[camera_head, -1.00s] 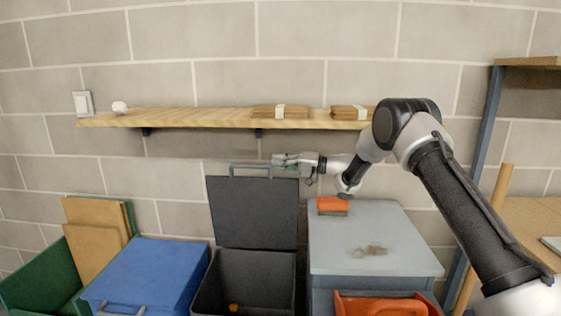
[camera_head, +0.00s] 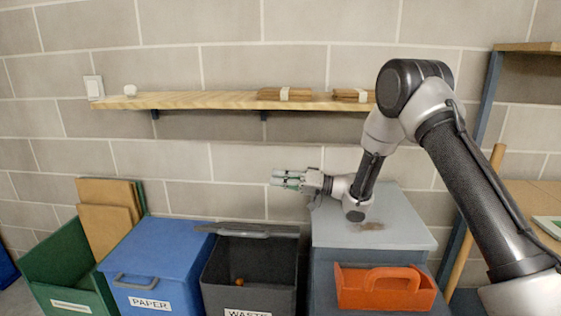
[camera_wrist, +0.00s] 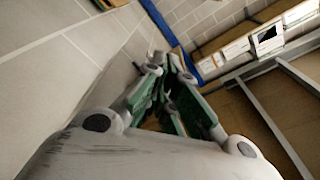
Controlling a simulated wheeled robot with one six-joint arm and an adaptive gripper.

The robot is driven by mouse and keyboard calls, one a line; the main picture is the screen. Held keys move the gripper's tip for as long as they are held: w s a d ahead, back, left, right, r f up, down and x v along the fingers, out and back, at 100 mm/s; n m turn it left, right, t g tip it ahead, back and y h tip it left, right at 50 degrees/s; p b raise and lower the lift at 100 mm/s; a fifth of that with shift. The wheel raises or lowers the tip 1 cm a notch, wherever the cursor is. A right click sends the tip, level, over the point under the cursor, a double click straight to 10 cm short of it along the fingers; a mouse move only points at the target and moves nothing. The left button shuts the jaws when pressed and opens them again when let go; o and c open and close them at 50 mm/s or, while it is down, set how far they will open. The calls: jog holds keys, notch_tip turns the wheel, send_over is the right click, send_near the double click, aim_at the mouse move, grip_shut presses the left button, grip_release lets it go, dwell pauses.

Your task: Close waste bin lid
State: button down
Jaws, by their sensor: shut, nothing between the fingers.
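The dark grey waste bin (camera_head: 246,306), labelled WASTE, stands between the blue bin and the grey cabinet. Its lid (camera_head: 262,229) is partway down, seen almost edge-on as a thin strip with its handle (camera_head: 240,234) toward me. The bin's inside still shows below the lid, with a small orange item (camera_head: 240,282) in it. My gripper (camera_head: 280,180) is shut and empty, above the lid and apart from it, its fingers pointing left. In the wrist view my gripper's green-padded fingers (camera_wrist: 172,85) show; the bin does not.
A blue PAPER bin (camera_head: 165,258) and a green bin (camera_head: 65,262) stand to the left. The grey cabinet (camera_head: 400,228), with an orange open tray (camera_head: 380,290) in front, is at right. A wooden shelf (camera_head: 200,100) runs along the wall above my gripper.

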jog(key=s+f, duration=0.7)
jog(key=s, duration=0.2)
jog(key=shift+a+f, duration=0.15)
jog(key=shift+f, duration=0.15)
